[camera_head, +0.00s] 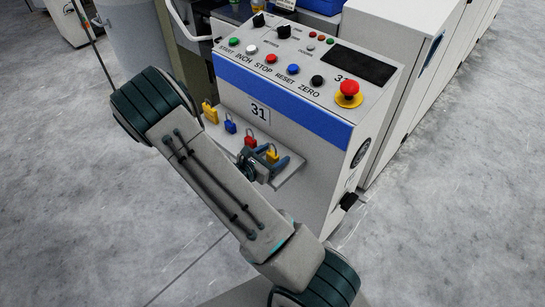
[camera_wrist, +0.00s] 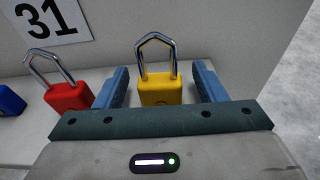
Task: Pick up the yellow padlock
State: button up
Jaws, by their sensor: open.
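The yellow padlock (camera_wrist: 160,90) stands upright on a small pale shelf (camera_head: 291,175) on the front of the machine, its steel shackle pointing up. In the head view the yellow padlock (camera_head: 272,155) is at the right of a row of padlocks. My gripper (camera_wrist: 160,82) is open, with one blue finger on each side of the yellow padlock. A gap shows between the padlock and each finger, so they do not appear to touch it. In the head view my gripper (camera_head: 270,163) is at the shelf, partly covering it. The padlock's lower edge is hidden by my gripper body.
A red padlock (camera_wrist: 68,95) stands just left of the left finger. The machine panel (camera_head: 300,70) with buttons rises behind the shelf. Open floor (camera_head: 460,220) lies to the right.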

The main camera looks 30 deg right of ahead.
jog(key=c, duration=1.1)
jog(key=shift+r, duration=0.1)
